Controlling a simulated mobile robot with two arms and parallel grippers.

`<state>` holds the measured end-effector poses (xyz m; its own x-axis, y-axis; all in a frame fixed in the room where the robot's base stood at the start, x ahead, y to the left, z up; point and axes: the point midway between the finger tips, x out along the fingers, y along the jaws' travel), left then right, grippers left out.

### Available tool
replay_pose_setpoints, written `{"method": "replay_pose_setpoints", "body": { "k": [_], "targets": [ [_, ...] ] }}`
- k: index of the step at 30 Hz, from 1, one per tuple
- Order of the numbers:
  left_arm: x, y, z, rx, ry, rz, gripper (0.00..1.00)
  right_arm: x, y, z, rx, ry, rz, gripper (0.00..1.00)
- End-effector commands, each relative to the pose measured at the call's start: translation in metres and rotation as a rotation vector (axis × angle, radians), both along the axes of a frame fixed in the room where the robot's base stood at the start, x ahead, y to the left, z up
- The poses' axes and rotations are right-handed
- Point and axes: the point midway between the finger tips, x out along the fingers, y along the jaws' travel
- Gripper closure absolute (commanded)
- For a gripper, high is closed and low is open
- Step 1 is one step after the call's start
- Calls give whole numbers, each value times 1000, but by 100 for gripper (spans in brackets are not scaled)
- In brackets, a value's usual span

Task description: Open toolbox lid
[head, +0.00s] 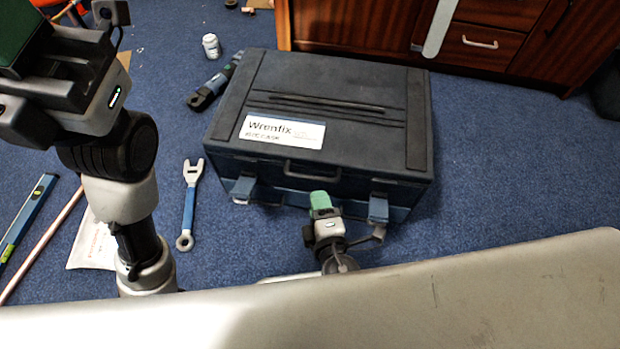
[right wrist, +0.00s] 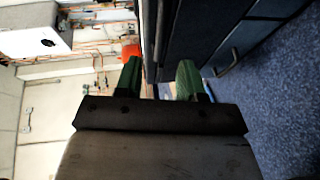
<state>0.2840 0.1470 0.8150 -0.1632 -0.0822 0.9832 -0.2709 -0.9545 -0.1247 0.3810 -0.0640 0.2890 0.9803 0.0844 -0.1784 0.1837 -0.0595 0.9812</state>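The dark blue toolbox (head: 330,80) stands on the carpet with its lid (head: 385,135) down. Its front handle (head: 312,174) is at the middle of the front edge. A left latch (head: 243,188) and a right latch (head: 378,207) stick out from the front. My right gripper (head: 322,200) is at the front, near the handle, between the latches. In the right wrist view its green fingers (right wrist: 158,78) are apart, with the toolbox's dark side (right wrist: 200,35) just beyond; contact cannot be told. My left gripper (head: 30,45) is raised at the upper left, partly cut off; its fingers are unclear.
A blue wrench (head: 189,205) lies left of the toolbox. A dark tool (head: 213,85) lies close to its left side, with a white jar (head: 211,46) behind. A wooden cabinet (head: 370,25) stands close behind. Carpet is free to the right. A pale surface (head: 400,300) crosses the foreground.

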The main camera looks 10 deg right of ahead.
Motion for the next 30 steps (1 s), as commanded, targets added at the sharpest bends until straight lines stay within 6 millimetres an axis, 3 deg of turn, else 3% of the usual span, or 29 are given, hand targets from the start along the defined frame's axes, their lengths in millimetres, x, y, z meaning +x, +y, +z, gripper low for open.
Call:
{"method": "replay_pose_setpoints", "body": {
  "k": [6, 12, 25, 30],
  "targets": [
    [-6, -1, 2, 2, -38, 2, 100, 44, 4, -10, 0, -3, -1, 61],
    [-11, -1, 6, 3, -64, 3, 100, 71, 6, -15, 1, 0, 0, 61],
    [-13, -2, 9, 6, -73, 5, 100, 80, 7, -15, 1, 2, 0, 61],
    [-14, -2, 10, 6, -73, 4, 100, 80, 7, -15, 1, 2, 0, 87]
  ]
}}
